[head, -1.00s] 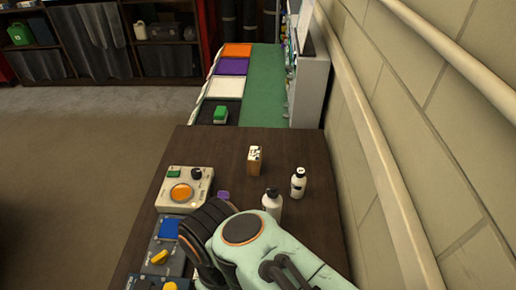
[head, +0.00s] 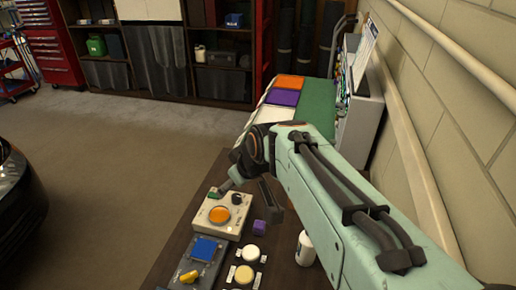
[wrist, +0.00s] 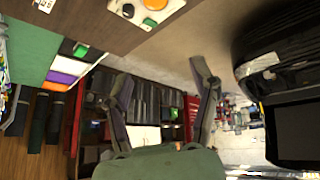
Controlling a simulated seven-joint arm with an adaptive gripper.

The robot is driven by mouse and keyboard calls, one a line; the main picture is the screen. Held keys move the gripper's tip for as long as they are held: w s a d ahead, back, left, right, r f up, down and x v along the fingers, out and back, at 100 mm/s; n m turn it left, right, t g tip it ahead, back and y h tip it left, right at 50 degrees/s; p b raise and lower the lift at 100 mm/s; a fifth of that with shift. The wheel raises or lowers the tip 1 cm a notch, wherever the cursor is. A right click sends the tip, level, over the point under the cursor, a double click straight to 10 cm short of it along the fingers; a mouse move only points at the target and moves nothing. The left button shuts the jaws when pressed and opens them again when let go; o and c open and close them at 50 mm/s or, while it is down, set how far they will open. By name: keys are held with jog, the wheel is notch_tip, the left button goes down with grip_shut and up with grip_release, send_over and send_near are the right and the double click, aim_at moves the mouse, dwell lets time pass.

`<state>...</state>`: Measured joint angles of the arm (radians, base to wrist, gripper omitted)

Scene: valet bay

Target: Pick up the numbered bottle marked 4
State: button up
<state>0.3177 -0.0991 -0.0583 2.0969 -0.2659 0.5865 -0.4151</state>
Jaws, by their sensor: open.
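One white bottle (head: 305,248) stands upright on the dark table in the head view, right of the control panels. My arm covers its right side and the table beyond it. No number on it can be read, and no other bottle shows now. My gripper (head: 246,194) is above the table, left of the bottle and close to the beige panel with the orange dial. Its two fingers are spread and empty in the wrist view (wrist: 162,75). The wrist view looks over the table edge, with no bottle in it.
The beige panel (head: 233,226) with an orange dial, a dark panel (head: 183,262) and a purple block (head: 259,228) occupy the table's left side. Round buttons lie near the front. A wall stands at right. A bench with coloured trays (head: 283,97) is beyond the table.

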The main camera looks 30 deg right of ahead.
jog(key=d+f+m+g+h, duration=0.15)
jog(key=d+f, duration=0.35)
jog(key=d, duration=0.6)
jog(key=d+f+m+t+h, duration=0.1)
jog(key=d+f+m, duration=0.3)
jog(key=d, duration=0.7)
jog(key=s+d+f+m+g, duration=0.2)
jog(key=s+d+f, duration=0.4)
jog(key=s+f, duration=0.2)
jog(key=x, duration=0.6)
jog(key=shift+w+r, duration=0.1)
jog(key=shift+w, duration=0.05)
jog(key=shift+a, duration=0.1)
grip_shut()
